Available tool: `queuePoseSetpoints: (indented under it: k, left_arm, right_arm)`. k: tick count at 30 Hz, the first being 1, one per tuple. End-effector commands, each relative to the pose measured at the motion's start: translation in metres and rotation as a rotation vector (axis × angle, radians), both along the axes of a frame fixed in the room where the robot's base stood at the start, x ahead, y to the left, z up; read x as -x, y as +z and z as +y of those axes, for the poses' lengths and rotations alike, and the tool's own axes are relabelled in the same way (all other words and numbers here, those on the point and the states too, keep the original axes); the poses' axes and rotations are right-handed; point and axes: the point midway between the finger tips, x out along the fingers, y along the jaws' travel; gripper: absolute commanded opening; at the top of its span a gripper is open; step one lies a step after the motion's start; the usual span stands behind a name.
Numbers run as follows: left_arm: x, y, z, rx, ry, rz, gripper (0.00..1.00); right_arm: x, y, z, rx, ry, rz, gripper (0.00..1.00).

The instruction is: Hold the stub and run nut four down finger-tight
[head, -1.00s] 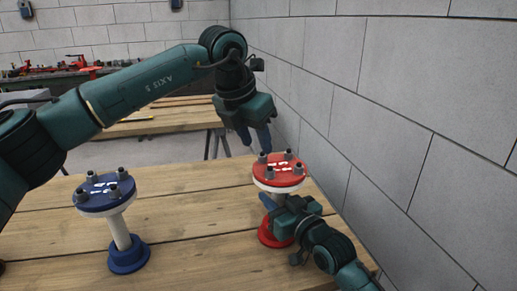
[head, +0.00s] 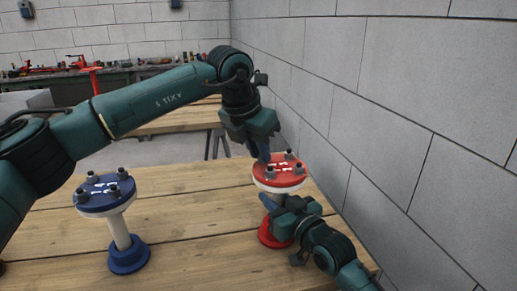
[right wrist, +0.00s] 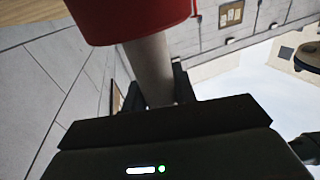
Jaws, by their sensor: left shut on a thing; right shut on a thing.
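The red flange (head: 280,181) sits on top of a pale stub pipe (head: 276,198) with a red base (head: 268,235) on the bench. Several dark nuts stand on the flange, such as the right one (head: 298,168). My left gripper (head: 263,156) points down at the flange's far-left nut, shut on it; its fingers hide most of that nut. My right gripper (head: 274,206) is shut on the stub below the flange.
A blue flange (head: 104,194) with nuts stands on a blue base (head: 129,257) at the left of the wooden bench (head: 195,245). A grey block wall (head: 400,120) rises close on the right. Bare bench lies between the two stubs.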

Motion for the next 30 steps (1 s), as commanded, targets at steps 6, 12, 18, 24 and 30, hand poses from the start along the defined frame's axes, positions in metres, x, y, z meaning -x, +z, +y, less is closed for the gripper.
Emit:
queuePoseSetpoints:
  k: [6, 12, 18, 24, 30]
  left_arm:
    - [-0.0001, 0.0004, 0.0003, 0.0, 0.0, 0.0, 0.0]
    - [-0.0004, 0.0003, 0.0008, 0.0, -0.028, 0.001, 0.0]
    - [-0.0014, 0.0004, 0.0019, 0.0, -0.124, 0.001, 0.0]
    - [-0.003, 0.0002, 0.0034, 0.001, -0.287, 0.003, 0.0]
    - [-0.0053, 0.0005, 0.0048, 0.0, -0.475, 0.002, 0.0]
  right_arm:
    - [0.0, -0.0005, -0.0001, 0.001, 0.0, 0.001, 0.0]
    - [0.0, -0.0006, -0.0002, 0.001, 0.0, 0.001, 0.0]
    - [0.0, -0.0006, -0.0002, 0.001, 0.0, 0.001, 0.0]
    - [-0.0001, -0.0006, -0.0003, 0.001, -0.001, 0.002, 0.0]
    - [-0.0001, -0.0006, -0.0003, 0.001, -0.001, 0.002, 0.0]
